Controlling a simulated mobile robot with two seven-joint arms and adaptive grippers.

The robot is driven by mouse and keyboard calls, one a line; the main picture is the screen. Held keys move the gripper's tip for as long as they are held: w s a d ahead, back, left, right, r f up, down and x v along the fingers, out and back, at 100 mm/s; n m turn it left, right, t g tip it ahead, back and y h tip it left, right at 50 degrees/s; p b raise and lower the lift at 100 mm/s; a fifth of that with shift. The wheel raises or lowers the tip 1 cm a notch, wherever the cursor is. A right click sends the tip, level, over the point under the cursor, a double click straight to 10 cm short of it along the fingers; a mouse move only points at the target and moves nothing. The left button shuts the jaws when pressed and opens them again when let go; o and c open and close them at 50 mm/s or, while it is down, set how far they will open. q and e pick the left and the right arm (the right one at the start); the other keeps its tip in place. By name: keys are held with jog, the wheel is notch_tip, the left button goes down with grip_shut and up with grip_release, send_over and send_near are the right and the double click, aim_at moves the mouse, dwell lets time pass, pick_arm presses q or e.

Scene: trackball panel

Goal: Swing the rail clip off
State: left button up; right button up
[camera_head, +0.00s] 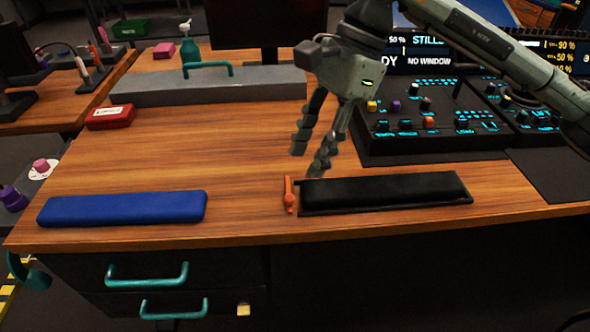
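The orange rail clip (289,195) stands upright at the left end of the black padded rail (385,192) near the table's front edge. It looks to be against the rail's end. My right gripper (309,163) hangs from the upper right, fingers pointing down. Its two fingers are apart with nothing between them. The nearer fingertip is just above and behind the clip and the rail's left end; whether it touches them I cannot tell. My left gripper is not in view.
A blue pad (122,208) lies to the left on the wooden table (190,155). A control panel (425,125) with lit knobs stands behind the rail. A grey box with a teal handle (205,85) and a red box (111,117) are at the back left. The middle left is clear.

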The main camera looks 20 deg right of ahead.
aim_at(290, 197)
jog(key=x, duration=0.7)
jog(key=shift+s, duration=0.15)
jog(key=shift+c, duration=0.6)
grip_shut()
